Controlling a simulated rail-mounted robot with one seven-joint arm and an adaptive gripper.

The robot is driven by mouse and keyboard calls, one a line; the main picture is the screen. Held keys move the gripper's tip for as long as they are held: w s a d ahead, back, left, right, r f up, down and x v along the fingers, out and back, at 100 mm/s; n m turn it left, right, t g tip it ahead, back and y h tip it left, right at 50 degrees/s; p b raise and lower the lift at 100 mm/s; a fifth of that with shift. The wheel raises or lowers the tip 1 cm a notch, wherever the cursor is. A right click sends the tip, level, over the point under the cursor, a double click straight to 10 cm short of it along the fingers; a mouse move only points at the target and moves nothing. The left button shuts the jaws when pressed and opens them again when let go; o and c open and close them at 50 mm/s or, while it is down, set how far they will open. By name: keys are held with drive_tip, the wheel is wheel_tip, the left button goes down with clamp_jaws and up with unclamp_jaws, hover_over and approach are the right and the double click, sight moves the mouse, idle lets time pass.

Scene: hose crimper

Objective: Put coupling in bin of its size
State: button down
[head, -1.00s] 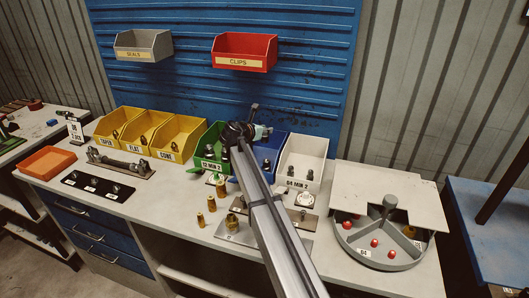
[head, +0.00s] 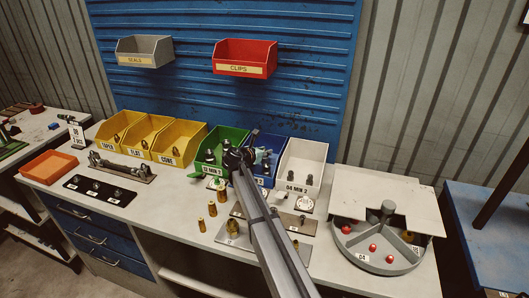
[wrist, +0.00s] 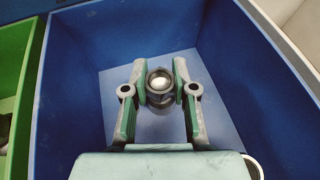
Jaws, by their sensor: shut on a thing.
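My gripper (wrist: 160,84) is shut on a metal coupling (wrist: 160,88), seen end-on with a round bright opening between the green-padded fingertips. In the wrist view the blue bin (wrist: 80,70) surrounds them, its walls on both sides and its floor beneath. The gap between coupling and floor cannot be judged. In the head view my gripper (head: 245,158) is at the blue bin (head: 270,143), partly hiding it and its label; the coupling is hard to make out there. The green bin (head: 236,134) stands to the left and the white bin (head: 303,157), labelled 04 MIN 2, to the right.
A round metal rim (wrist: 253,167) shows at the wrist view's lower edge. Yellow bins (head: 150,133) stand further left. Brass fittings (head: 212,208) stand on the bench in front. A divided round tray (head: 380,248) with red balls is at right. Red (head: 245,55) and grey (head: 144,48) bins hang above.

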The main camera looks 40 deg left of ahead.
drive_tip(key=c, duration=0.9)
unclamp_jaws()
drive_tip(key=shift+f, duration=0.1)
drive_tip(key=b+v, duration=0.3)
drive_tip(key=v, duration=0.9)
